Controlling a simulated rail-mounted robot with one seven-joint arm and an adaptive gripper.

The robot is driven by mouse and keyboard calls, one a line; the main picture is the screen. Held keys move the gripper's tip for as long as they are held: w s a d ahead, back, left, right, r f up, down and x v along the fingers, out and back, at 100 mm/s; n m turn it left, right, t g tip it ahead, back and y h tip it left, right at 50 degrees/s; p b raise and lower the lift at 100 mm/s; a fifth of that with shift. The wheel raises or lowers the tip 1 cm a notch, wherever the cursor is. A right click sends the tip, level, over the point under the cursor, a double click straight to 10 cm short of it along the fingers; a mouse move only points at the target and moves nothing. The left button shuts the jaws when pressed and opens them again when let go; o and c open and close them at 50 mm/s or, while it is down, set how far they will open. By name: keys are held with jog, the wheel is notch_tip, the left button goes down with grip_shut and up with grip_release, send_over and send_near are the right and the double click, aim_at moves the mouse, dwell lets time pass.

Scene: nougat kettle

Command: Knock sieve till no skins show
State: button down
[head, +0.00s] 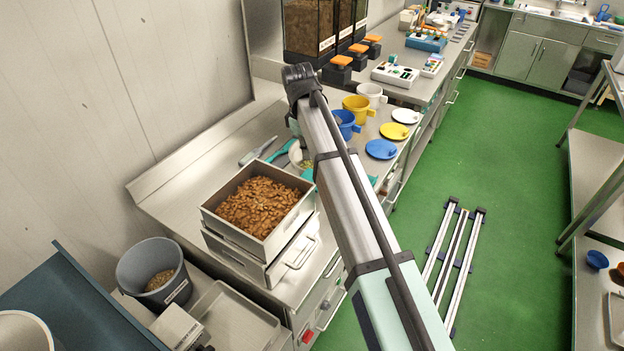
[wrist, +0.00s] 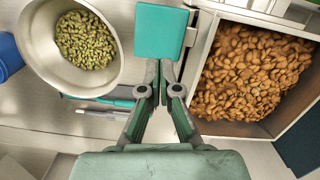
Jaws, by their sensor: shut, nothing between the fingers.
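The sieve (head: 232,231) is a square steel box on the bench, filled with brown nuts or skins (head: 262,207). It sits on a second steel box with a wire handle (head: 300,252). My gripper (wrist: 160,72) is shut and empty, left of the sieve's wall. A flat teal square (wrist: 163,32) lies just beyond the fingertips; I cannot tell if they touch. In the head view my arm hides the gripper.
A steel bowl of green nuts (wrist: 50,72) stands left of my gripper, with a teal-handled tool (wrist: 110,101) near it. A grey bucket (head: 140,268) stands left of the sieve. Blue (head: 345,128) and yellow (head: 357,107) jugs and coloured lids (head: 381,149) stand farther along the bench.

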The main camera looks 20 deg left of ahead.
aim_at(311, 178)
jog(key=shift+f, duration=0.1)
jog(key=shift+d+f+b, duration=0.2)
jog(key=shift+f+b, duration=0.9)
jog(key=shift+f, duration=0.6)
jog(key=shift+d+f+b, duration=0.2)
jog(key=shift+f+b, duration=0.9)
jog(key=shift+f, duration=0.6)
